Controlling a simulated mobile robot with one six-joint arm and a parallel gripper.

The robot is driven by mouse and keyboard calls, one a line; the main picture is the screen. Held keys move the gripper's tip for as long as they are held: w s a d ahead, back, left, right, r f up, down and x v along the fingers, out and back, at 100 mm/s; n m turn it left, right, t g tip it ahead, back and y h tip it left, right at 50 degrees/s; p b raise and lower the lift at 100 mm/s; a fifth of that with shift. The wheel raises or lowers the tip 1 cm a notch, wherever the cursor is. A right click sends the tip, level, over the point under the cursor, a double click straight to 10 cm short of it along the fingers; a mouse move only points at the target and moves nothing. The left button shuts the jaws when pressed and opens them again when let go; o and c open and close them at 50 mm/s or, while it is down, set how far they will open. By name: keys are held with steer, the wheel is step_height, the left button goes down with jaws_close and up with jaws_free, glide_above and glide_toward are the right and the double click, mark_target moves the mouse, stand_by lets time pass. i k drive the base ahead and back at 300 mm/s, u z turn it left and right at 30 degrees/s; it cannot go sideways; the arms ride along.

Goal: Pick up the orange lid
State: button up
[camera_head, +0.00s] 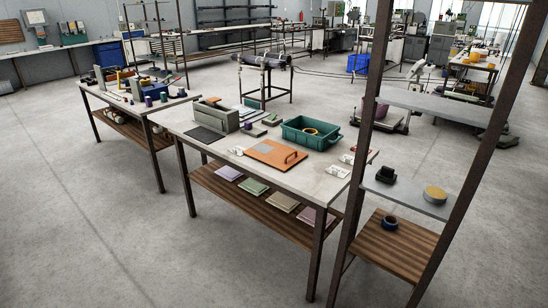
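The orange lid (267,147) lies flat on the front workbench (222,158), near its middle. It is a flat panel with a dark arched handle (291,157) standing up near its right end and a grey patch on its left part. My gripper is not in view, and nothing is seen touching the lid.
A green bin (325,145) with a yellow ring inside stands behind the lid. A grey block-like box (216,116) and a dark mat (204,135) are to the left. Small white pieces (339,171) lie to the right. A shelf rack (405,205) stands at the right; the front floor is clear.

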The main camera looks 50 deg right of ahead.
mark_target(280, 156)
steer(key=z, duration=0.05)
steer(key=i, duration=1)
steer(key=u, duration=0.05)
